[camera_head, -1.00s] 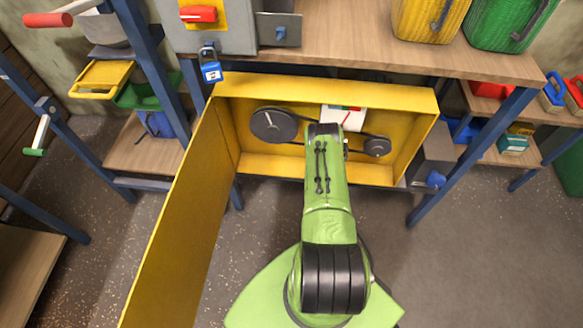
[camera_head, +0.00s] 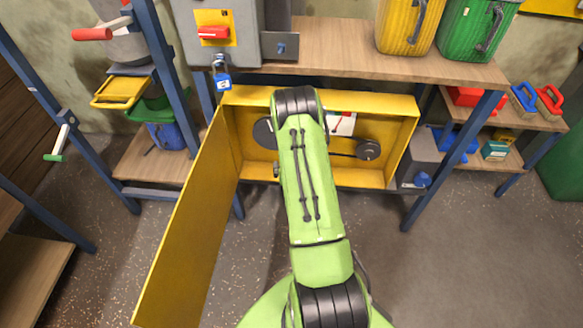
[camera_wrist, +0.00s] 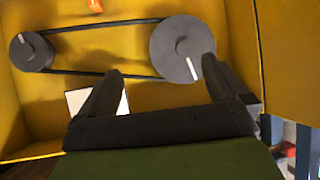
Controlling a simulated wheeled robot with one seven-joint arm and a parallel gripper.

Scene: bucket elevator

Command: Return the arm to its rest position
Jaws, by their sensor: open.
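My green arm reaches up the middle of the head view and hides my gripper there. In the wrist view my gripper (camera_wrist: 160,85) is open, its two dark fingers apart with nothing between them. Beyond the fingers is the inside of the yellow box (camera_head: 403,110), with a large grey pulley (camera_wrist: 178,50), a small pulley (camera_wrist: 30,52) and a dark belt (camera_wrist: 95,24) around both. In the head view my arm covers part of the large pulley. A white card (camera_head: 342,124) shows inside the box, partly hidden by my arm.
The box's yellow door (camera_head: 190,235) hangs open on the left. A blue padlock (camera_head: 223,80) hangs above the box. The wooden tabletop (camera_head: 345,60) juts above it, with blue posts on both sides. The floor (camera_head: 440,270) at the right is clear.

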